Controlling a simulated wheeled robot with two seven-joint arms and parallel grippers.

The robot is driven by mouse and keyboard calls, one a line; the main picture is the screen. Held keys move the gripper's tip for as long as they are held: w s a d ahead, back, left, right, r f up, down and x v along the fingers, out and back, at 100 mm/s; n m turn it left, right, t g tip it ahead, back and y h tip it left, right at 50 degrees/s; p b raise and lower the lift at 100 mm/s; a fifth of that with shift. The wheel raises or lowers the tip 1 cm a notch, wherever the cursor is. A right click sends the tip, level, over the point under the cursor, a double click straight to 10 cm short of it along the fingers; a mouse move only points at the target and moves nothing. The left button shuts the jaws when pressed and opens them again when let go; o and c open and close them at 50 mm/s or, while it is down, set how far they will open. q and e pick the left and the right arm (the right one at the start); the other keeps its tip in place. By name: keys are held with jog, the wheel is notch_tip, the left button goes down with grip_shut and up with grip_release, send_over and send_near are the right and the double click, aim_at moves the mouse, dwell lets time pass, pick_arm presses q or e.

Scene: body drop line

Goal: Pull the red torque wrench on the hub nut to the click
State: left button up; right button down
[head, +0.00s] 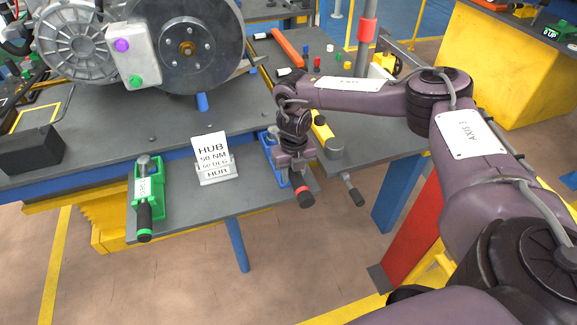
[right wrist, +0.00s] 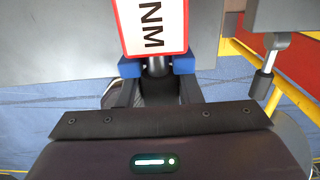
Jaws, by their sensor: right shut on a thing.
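The red torque wrench (head: 305,197) shows as a red band and dark end just below my right gripper (head: 296,170). The gripper is shut on its dark handle (right wrist: 157,66). In the right wrist view, the wrench's red-edged label (right wrist: 152,26) reads "NM". The wrench is at a blue cradle (head: 270,151) on the lower shelf; the gripper hides much of it, and I cannot tell whether it still rests there. The hub nut (head: 187,48) is at the centre of the dark disc, with no wrench on it. My left gripper is not in view.
A green wrench (head: 144,205) lies in a green cradle left of the HUB sign (head: 211,147) on the grey shelf (head: 250,196). A grey block with a dark-handled rod (head: 350,190) is right of my gripper.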

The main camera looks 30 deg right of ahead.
jog(key=shift+r, duration=0.15)
jog(key=shift+r+p, duration=4)
jog(key=shift+r, duration=0.4)
jog(key=c, duration=1.7)
grip_release()
grip_shut()
